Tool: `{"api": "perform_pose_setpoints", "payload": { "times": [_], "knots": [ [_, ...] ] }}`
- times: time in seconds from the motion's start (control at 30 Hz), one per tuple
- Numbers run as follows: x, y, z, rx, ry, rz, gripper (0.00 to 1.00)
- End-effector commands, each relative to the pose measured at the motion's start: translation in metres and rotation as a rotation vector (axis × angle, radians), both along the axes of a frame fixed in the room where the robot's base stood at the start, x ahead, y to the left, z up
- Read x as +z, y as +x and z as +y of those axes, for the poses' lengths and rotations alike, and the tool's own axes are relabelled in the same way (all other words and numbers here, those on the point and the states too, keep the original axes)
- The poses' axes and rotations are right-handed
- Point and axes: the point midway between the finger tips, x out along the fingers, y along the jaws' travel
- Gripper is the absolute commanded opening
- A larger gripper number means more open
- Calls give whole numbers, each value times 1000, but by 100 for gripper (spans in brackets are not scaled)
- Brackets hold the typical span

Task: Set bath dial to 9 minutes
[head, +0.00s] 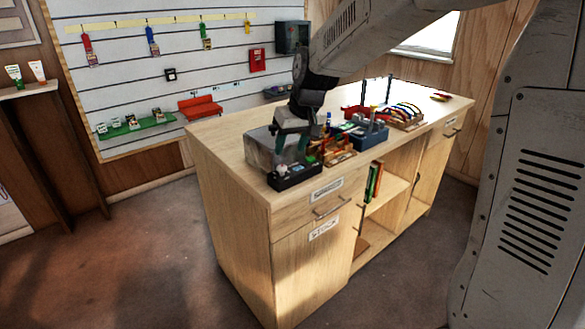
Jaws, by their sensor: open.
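The bath is a grey box (259,150) with a black front panel (296,176), standing at the near left end of the wooden cabinet top. Small light details show on the panel, but the dial and its setting are too small to make out. My gripper (291,150) points down over the bath, just above and behind the front panel. Its two green fingers are apart, with nothing seen between them. The gripper hides part of the bath, and I cannot tell whether it touches it.
Right of the bath stand a wooden rack (337,152) with colourful gear and a blue bin (370,138). Another rack (405,117) stands farther back. The left part of the wooden top (222,137) is clear. A slatted wall board (130,75) hangs behind.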

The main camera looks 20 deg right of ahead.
Motion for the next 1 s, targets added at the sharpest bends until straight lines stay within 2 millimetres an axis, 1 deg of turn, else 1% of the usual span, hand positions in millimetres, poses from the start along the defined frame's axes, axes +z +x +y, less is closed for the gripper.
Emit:
{"api": "perform_pose_setpoints", "payload": {
  "times": [0.1,0.23,0.37,0.6,0.7,0.83,1.0],
  "knots": [
    [3,5,0,140,-42,-46,48],
    [2,6,-3,218,-74,-62,48],
    [-10,10,-3,231,-78,-60,48],
    [-46,24,2,230,-79,-59,48],
    [-58,29,5,230,-79,-60,48],
    [-67,32,7,230,-79,-61,48],
    [-70,34,7,230,-79,-63,48]
  ]
}}
